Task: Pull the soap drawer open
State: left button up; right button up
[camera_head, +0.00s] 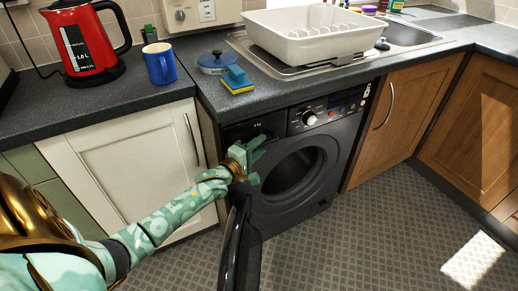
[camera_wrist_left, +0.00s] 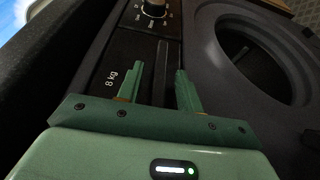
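The dark washing machine (camera_head: 325,130) stands under the counter with its round door swung open (camera_head: 241,250) toward the floor. The soap drawer (camera_head: 250,128) is the panel at the machine's upper left. Its front (camera_wrist_left: 124,52), marked "8 kg", shows in the left wrist view and looks flush with the machine. My green left gripper (camera_head: 258,156) is in front of the machine, just below the drawer. In the left wrist view its two fingers (camera_wrist_left: 161,78) are apart with nothing between them, pointing at the drawer front. I cannot tell whether they touch it. My right gripper is not in view.
The control dial (camera_head: 309,118) is right of the drawer. A white cabinet (camera_head: 120,165) is to the left. Open floor lies in front.

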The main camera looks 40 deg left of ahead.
pick_arm(q)
jog(key=shift+c, duration=0.6)
grip_shut()
jog(key=shift+s+d+r+p, duration=0.15)
jog(key=shift+s+d+p, duration=0.05)
jog(key=shift+d+p, duration=0.2)
jog(key=s+d+p, duration=0.3)
jog(key=d+p, duration=0.1)
jog(key=d, duration=0.5)
jog(key=s+d+p, duration=0.4)
jog(key=d+p, duration=0.1)
jog(key=d, duration=0.3)
jog(key=shift+s+d+f, duration=0.2)
jog(key=shift+s+d, duration=0.05)
jog(key=shift+d, duration=0.15)
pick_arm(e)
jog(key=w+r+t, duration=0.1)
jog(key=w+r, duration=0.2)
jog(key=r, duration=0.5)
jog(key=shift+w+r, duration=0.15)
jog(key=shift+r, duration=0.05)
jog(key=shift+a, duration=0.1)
pick_arm(q)
jog(key=shift+o, duration=0.6)
grip_release()
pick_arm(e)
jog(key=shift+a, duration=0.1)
